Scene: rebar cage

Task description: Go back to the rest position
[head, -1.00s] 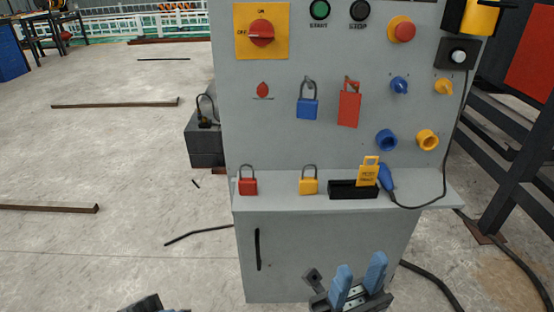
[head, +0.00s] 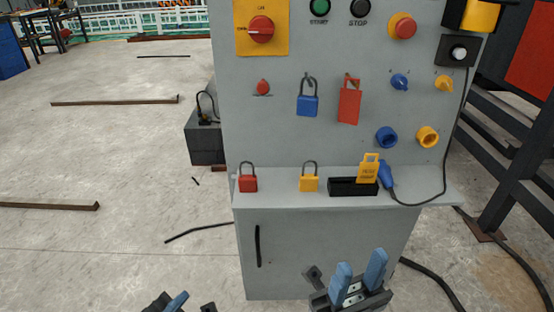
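My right gripper (head: 358,282) is at the bottom of the head view, in front of the grey cabinet's lower door. Its two blue fingers stand apart with nothing between them. My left gripper (head: 180,303) is at the bottom edge, left of the cabinet. It is cut off by the frame; one blue fingertip and dark parts show, so its opening is unclear. Both grippers are below the cabinet's shelf (head: 215,300) and apart from the padlocks.
The grey control cabinet (head: 330,240) stands ahead. Its shelf holds a red padlock (head: 248,183), a yellow padlock (head: 309,183) and a black tray (head: 345,187) with a yellow tag (head: 369,170). A blue padlock (head: 307,104) and red tag (head: 349,105) hang above. Floor at left has loose bars (head: 115,102).

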